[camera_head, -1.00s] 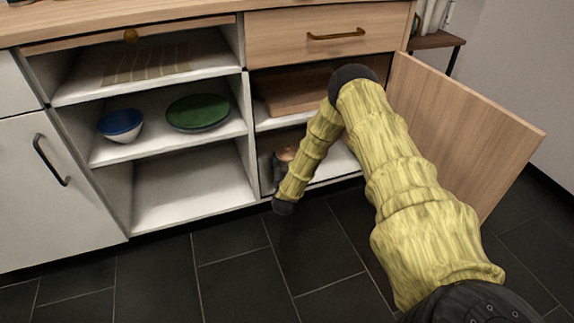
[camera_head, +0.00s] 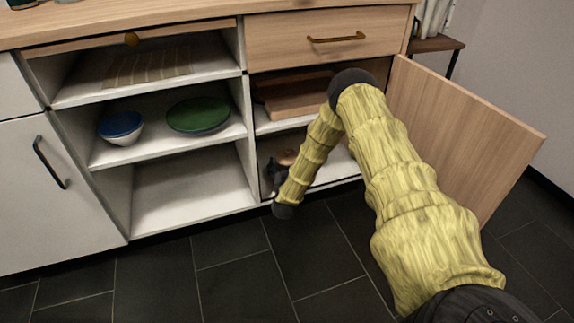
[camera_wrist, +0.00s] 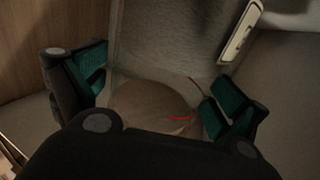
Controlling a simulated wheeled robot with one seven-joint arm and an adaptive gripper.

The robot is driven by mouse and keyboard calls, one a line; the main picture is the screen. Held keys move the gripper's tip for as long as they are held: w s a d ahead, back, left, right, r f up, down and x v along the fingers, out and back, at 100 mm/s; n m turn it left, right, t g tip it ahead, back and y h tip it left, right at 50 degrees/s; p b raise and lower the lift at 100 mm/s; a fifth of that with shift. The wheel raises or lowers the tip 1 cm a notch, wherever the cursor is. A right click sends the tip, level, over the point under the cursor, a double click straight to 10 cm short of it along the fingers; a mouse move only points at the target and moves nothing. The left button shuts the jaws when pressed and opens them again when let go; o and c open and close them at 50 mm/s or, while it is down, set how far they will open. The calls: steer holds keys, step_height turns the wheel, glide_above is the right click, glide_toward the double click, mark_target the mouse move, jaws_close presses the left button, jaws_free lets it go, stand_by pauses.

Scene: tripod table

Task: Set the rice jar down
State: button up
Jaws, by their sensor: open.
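The rice jar (camera_wrist: 150,107) shows in the wrist view as a round brownish top with a small red mark, between my spread fingers. Its lower part is hidden by my gripper's dark body. My gripper (camera_wrist: 157,88) is open, with a green-padded finger on either side of the jar; I cannot tell whether a pad still touches it. In the head view the jar's copper-brown top (camera_head: 288,157) shows in the lower right cabinet compartment, partly behind my arm and beside my dark gripper (camera_head: 274,172). The jar's base is hidden there.
The wooden cabinet door (camera_head: 465,135) stands open to the right of my arm. A shelf above the jar holds a wooden box-like thing (camera_head: 295,98). A blue-and-white bowl (camera_head: 122,128) and a green plate (camera_head: 198,114) sit on the left shelf. The compartment below them is empty.

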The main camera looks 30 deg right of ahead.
steer(key=s+a+f+n+g+y+p, duration=0.2)
steer(key=s+a+f+g+y+p, duration=0.15)
steer(key=s+a, duration=0.8)
steer(key=s+a+f+n+g+y+p, duration=0.2)
steer(key=s+a+f+y, duration=0.3)
steer(key=s+a, duration=0.65)
steer(key=s+a+r+n+g, duration=0.1)
steer(key=s+g, duration=0.2)
steer(key=s, duration=0.6)
steer(key=s+a+r+n+g+y, duration=0.1)
steer(key=s+a+g, duration=0.1)
steer(key=s, duration=0.8)
steer(key=s+a+r+g+y, duration=0.1)
steer(key=s+g, duration=0.3)
steer(key=s, duration=0.6)
steer(key=shift+a+r+n, duration=0.15)
steer(key=shift+a+n, duration=0.25)
steer(key=shift+a, duration=0.35)
